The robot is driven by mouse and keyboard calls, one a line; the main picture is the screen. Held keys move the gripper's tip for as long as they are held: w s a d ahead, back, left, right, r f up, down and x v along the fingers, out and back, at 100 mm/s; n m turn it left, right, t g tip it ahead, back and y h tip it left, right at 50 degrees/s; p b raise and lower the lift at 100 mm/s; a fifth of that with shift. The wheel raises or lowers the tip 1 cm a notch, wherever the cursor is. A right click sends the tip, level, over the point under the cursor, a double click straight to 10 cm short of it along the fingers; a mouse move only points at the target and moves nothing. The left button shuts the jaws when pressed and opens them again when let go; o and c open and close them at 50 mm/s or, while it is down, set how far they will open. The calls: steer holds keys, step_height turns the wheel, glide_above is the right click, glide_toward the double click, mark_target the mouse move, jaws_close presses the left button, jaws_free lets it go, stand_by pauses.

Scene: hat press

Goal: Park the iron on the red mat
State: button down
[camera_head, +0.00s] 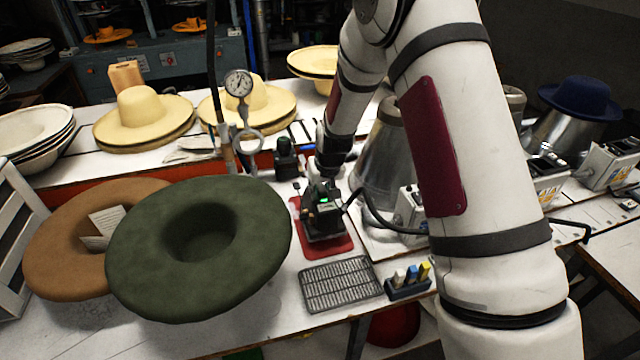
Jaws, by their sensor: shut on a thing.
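The red mat (338,249) lies on the white bench near the middle of the view. The iron (323,228), dark with a paler lower edge, is over the mat and hides much of it; red shows at its left and in front. I cannot tell whether its sole touches the mat. My gripper (322,196) reaches down from above and is shut on the iron at its top. Its fingertips are dark against the dark iron and hard to make out.
A metal grate (341,284) lies just in front of the mat, with a small holder of coloured pieces (408,284) beside it. A green hat (140,250) stands close on the left. A metal hat form (385,165) and a cable stand on the right.

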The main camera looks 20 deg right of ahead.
steer(key=shift+w+f+b, duration=0.15)
steer(key=shift+f+b, duration=0.2)
steer(key=shift+f, duration=1.05)
steer(key=shift+f, duration=0.2)
steer(key=c, duration=1.3)
jaws_free()
steer(key=shift+c, duration=0.2)
steer(key=shift+s+f, duration=0.25)
steer(key=v, duration=1.2)
steer(key=shift+r, duration=0.45)
steer(key=s+f+v, duration=0.1)
steer(key=s+v, duration=0.1)
steer(key=v, duration=1)
steer(key=shift+t, duration=0.5)
steer(key=s+r, duration=0.4)
steer(key=s, duration=0.4)
steer(key=s+r, duration=0.3)
steer(key=s, duration=0.5)
steer(key=s+r, duration=0.4)
steer(key=s, duration=0.4)
steer(key=shift+s+a+r, duration=0.1)
steer(key=shift+a+r, duration=0.05)
steer(key=shift+r, duration=0.2)
